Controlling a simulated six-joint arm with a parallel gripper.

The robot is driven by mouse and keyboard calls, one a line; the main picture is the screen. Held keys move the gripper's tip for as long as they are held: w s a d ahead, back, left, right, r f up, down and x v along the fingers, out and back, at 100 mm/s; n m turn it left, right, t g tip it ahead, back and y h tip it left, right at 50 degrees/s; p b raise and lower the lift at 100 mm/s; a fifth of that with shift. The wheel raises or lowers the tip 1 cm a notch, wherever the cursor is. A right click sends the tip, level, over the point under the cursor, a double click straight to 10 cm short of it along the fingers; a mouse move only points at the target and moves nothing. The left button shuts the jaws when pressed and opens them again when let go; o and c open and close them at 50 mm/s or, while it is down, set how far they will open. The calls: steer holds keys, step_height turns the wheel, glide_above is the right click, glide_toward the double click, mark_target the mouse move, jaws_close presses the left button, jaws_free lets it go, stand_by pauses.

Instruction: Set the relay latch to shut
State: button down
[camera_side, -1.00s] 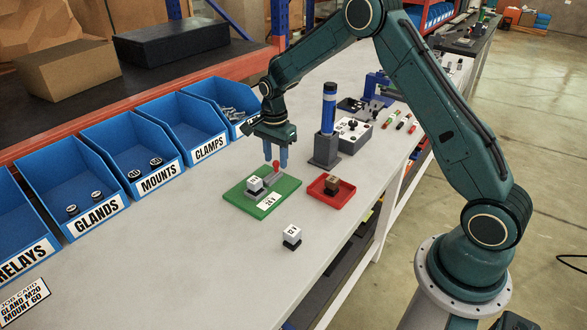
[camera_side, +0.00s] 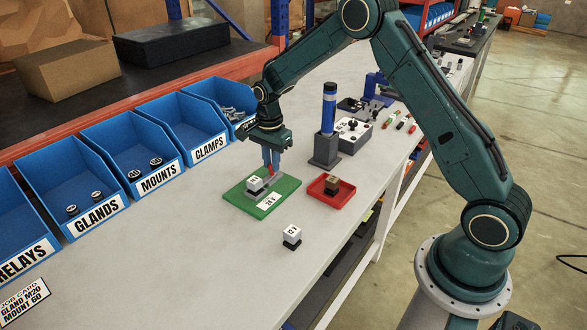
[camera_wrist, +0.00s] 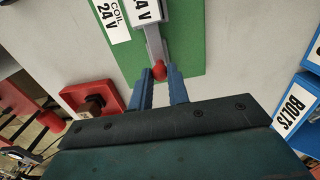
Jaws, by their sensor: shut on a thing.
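The green base plate (camera_side: 287,187) lies on the bench, marked "24 V". A white-topped relay (camera_side: 254,184) sits in its grey socket. The grey latch lever (camera_wrist: 154,44) extends from beside the relay and ends in a red knob (camera_wrist: 159,70). My gripper (camera_side: 271,165) is down at the plate's far side, with its blue fingers around the knob, shut on it. In the side view the fingers hide most of the knob. How far the lever is tilted is hard to tell.
A red tray (camera_side: 318,191) holding a brown-topped relay (camera_side: 332,184) lies right of the plate. A loose white relay (camera_side: 291,236) stands in front. A dark block with a blue cylinder (camera_side: 329,108) stands behind the tray. Blue bins (camera_side: 133,145) line the left.

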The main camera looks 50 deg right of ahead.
mark_target(270, 166)
steer(key=shift+a, duration=0.45)
steer(key=c, duration=1.3)
jaws_free()
steer(key=shift+c, duration=0.2)
steer(key=shift+r, duration=0.1)
steer(key=shift+d+r, duration=0.1)
steer(key=shift+r, duration=0.4)
step_height(270, 166, up, 13)
steer(key=shift+f, duration=0.15)
